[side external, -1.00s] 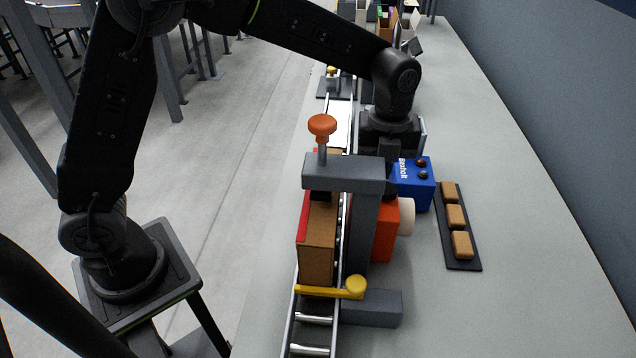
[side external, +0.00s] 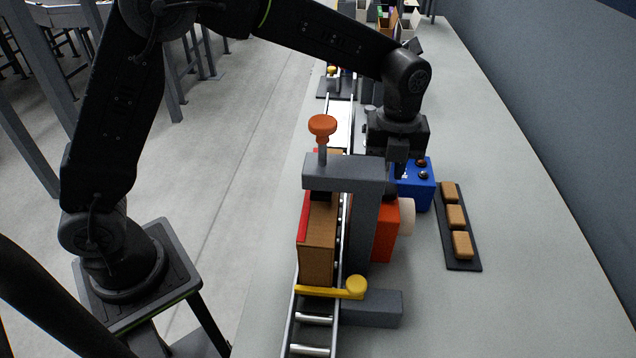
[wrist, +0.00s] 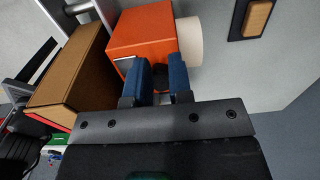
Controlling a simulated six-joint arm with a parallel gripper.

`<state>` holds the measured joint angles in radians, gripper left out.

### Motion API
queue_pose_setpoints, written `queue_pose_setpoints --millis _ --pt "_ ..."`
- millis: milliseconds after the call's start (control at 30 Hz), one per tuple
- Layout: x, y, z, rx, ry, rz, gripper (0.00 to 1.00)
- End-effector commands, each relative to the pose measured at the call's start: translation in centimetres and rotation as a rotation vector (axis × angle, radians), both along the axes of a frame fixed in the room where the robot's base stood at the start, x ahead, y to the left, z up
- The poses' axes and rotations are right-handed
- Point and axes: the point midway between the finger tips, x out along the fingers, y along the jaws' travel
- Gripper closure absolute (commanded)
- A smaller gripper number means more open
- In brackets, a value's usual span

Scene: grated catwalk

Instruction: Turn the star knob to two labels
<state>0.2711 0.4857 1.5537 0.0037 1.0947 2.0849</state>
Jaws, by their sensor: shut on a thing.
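The star knob (wrist: 160,77) shows as a small dark shape on the orange unit (wrist: 145,32), mostly hidden by my fingers. My gripper (wrist: 161,80) has its two blue fingers on either side of the knob and is shut on it. In the side view my gripper (side external: 395,174) points down above the orange unit (side external: 384,236), in front of the blue box (side external: 415,186). The knob's points and any label marks cannot be made out. A pale roll (side external: 407,216) sticks out of the orange unit's right side.
A grey gantry (side external: 344,171) with an orange-topped plunger (side external: 322,125) stands just left of my gripper. Under it, a cardboard box (side external: 316,258) sits on the roller conveyor (side external: 311,335) behind a yellow bar (side external: 325,292). A dark strip (side external: 464,262) holds tan blocks. The counter's right is clear.

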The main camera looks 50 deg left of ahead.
Motion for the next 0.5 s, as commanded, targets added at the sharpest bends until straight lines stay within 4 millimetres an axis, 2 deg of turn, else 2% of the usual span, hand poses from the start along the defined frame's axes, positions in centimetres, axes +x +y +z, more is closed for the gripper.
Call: queue_pose_setpoints --millis 33,500 --pt "-0.07 -0.4 -1.39 0.001 0.013 0.001 1.0" --pt "0.04 -0.9 -1.39 -0.004 0.016 0.003 1.0"
